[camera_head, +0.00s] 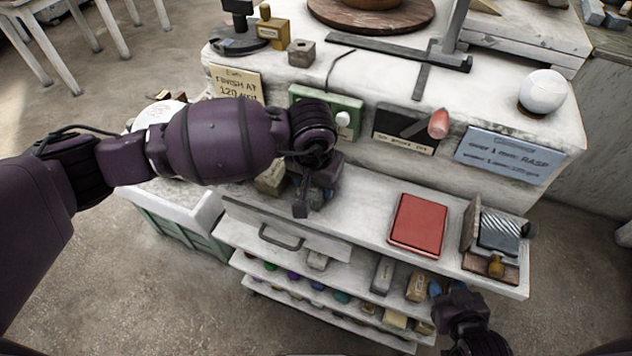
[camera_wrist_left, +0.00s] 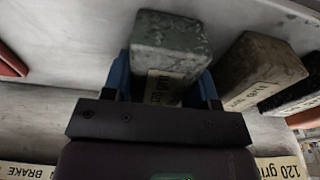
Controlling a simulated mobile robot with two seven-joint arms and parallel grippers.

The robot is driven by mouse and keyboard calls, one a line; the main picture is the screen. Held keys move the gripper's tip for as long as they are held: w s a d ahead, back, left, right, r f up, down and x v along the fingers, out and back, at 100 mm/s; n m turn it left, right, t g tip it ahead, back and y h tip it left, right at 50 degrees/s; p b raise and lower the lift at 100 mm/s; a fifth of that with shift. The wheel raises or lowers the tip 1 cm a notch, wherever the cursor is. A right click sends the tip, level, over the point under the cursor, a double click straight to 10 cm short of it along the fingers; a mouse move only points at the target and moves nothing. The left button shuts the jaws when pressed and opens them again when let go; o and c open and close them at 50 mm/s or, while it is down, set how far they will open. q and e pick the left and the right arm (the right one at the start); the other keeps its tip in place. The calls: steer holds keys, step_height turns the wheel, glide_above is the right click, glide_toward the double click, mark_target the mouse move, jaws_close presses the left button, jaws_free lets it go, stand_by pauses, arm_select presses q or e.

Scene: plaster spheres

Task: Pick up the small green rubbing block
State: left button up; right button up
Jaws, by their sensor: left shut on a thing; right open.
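In the left wrist view a small grey-green block (camera_wrist_left: 170,40) with a paper grit label stands between the two blue fingers of my left gripper (camera_wrist_left: 164,82). The fingers are shut on its sides. In the head view my left gripper (camera_head: 312,192) is low over the ledge below the signs, and the arm hides the held block. I cannot tell whether the block touches the ledge. A tan-grey block (camera_wrist_left: 262,68) stands just right of it, apart from the fingers. My right gripper (camera_head: 452,298) is open and empty by the lower shelves at the front right.
A darker block (camera_wrist_left: 293,98) stands further right in the wrist view. On the ledge lie a red book (camera_head: 418,225) and a hinged box (camera_head: 497,236). Signs hang on the wall behind, and a white sphere (camera_head: 543,91) sits on top.

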arm_select(q)
step_height(320, 180, up, 20)
steer(key=b, duration=0.1)
steer(key=shift+f, duration=0.1)
stand_by(0.4)
steer(key=o, duration=0.4)
steer(key=c, duration=0.3)
